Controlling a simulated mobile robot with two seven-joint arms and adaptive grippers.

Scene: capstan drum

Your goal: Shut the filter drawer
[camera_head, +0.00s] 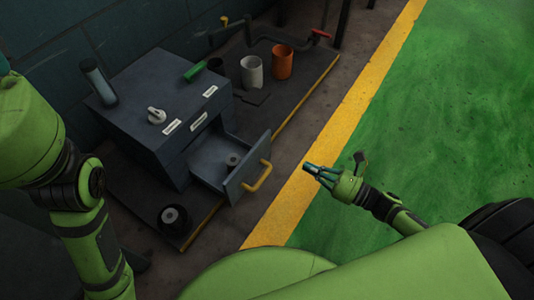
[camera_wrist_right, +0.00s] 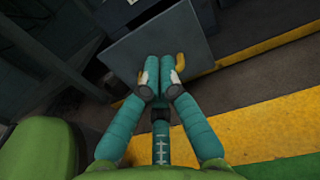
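The filter drawer (camera_head: 240,182) sticks well out of the dark grey cabinet (camera_head: 166,92). Its flat front faces right and carries a yellow handle (camera_head: 258,177). A small round part (camera_head: 232,160) lies inside. My right gripper (camera_head: 309,168) is a short way right of the handle, apart from it, fingers pointing toward it. In the right wrist view its teal fingers (camera_wrist_right: 160,72) lie together, shut and empty, before the drawer front (camera_wrist_right: 125,55). They hide the middle of the yellow handle (camera_wrist_right: 181,64). My left arm shows at the left of the head view, but its gripper is out of frame.
On the dark platform stand a white cup (camera_head: 252,72), an orange cup (camera_head: 282,62) and a black roll (camera_head: 174,218). A valve pipe with a red handle (camera_head: 320,34) is behind. Yellow-edged green floor (camera_head: 440,130) lies clear to the right.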

